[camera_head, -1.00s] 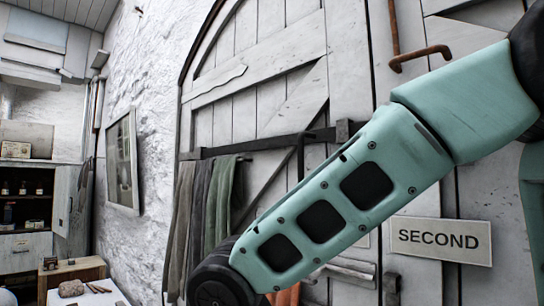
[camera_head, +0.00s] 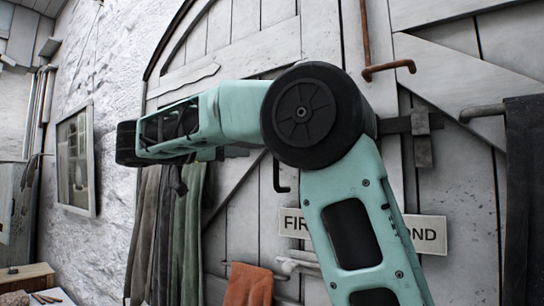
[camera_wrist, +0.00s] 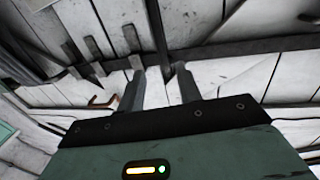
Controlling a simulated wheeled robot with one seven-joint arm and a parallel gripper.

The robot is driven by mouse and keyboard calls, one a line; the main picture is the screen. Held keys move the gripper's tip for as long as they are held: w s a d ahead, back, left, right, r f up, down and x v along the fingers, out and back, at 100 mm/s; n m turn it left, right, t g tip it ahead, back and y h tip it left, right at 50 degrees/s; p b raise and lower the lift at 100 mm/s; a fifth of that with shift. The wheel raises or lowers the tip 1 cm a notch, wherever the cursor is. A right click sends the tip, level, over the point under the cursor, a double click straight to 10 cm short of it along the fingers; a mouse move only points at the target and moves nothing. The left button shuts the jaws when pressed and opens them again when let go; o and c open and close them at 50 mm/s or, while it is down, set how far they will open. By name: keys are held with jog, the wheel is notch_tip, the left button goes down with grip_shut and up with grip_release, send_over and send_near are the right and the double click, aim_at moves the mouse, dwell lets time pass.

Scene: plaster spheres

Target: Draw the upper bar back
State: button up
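In the head view, a dark horizontal bar lies across the arched white plank door, mostly hidden behind my arm. A bare bit of the upper bar (camera_head: 394,126) shows beside its bracket (camera_head: 422,150). A dark bent handle (camera_head: 282,176) hangs below my forearm. In the wrist view, a dark bar (camera_wrist: 235,47) crosses the upper part, with a dark upright piece (camera_wrist: 157,28) meeting it. My gripper (camera_wrist: 160,70) is open, its two fingers apart and pointing toward the bar.
Grey and green cloths (camera_head: 165,225) hang left of the door's middle. A rusty rod with a bent end (camera_head: 390,69) is above right. An orange cloth (camera_head: 248,286) hangs low.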

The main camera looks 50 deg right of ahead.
jog(key=p, duration=0.5)
send_over(276, 182)
jog(key=shift+w+d, duration=0.25)
jog(key=shift+d, duration=0.1)
grip_shut()
